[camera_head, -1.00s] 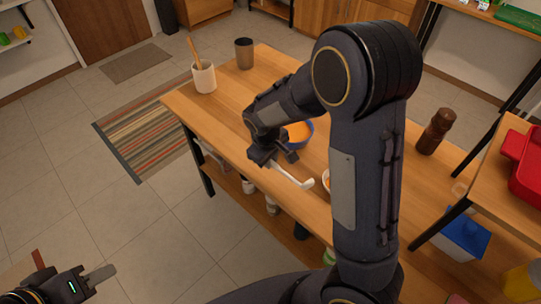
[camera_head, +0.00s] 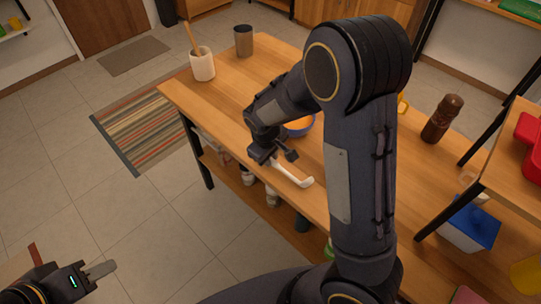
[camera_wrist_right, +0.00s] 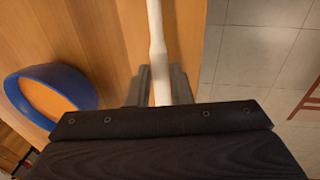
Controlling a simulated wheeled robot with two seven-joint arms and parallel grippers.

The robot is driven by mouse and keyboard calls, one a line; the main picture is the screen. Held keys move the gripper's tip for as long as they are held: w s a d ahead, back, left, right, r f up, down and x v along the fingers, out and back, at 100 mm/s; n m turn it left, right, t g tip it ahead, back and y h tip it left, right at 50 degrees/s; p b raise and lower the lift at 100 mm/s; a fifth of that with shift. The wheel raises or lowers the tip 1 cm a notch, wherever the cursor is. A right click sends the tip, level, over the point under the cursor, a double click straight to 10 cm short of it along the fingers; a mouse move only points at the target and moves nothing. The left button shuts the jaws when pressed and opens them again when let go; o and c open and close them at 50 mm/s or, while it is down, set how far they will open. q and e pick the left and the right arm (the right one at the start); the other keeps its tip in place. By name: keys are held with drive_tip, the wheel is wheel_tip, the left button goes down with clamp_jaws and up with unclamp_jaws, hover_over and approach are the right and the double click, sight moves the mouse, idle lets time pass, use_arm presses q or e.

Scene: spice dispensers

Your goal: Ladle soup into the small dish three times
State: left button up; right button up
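A white ladle (camera_head: 292,175) is held by my right gripper (camera_head: 274,155) above the table's near edge. In the right wrist view, the fingers (camera_wrist_right: 160,86) are closed around the ladle's white handle (camera_wrist_right: 156,50). A blue bowl (camera_head: 301,130) with orange soup stands just behind the right gripper, partly hidden by my arm. The bowl also shows at the left of the right wrist view (camera_wrist_right: 75,82). The small dish is not visible. My left gripper (camera_head: 103,269) is at the lower left, over the floor and away from the table; its finger opening is unclear.
A white crock (camera_head: 202,66) with a wooden utensil and a dark cup (camera_head: 244,41) stand at the table's far left. A brown pepper mill (camera_head: 442,118) stands to the right. The left part of the tabletop (camera_head: 215,100) is clear. Several jars stand on the lower shelf.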

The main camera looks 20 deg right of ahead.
drive_tip(key=o, duration=0.5)
drive_tip(key=shift+c, duration=0.2)
wheel_tip(320, 180, up, 8)
drive_tip(key=s+a, duration=0.1)
drive_tip(key=s+r+m+t+y, duration=0.2)
drive_tip(key=s+r+m, duration=0.1)
drive_tip(key=s, duration=0.7)
drive_tip(key=s+r+m+t+y, duration=0.2)
drive_tip(key=s+r, duration=0.3)
drive_tip(key=s, duration=0.6)
drive_tip(key=shift+d+m+y, duration=0.3)
drive_tip(key=shift+m+y, duration=0.4)
drive_tip(key=shift+m, duration=0.1)
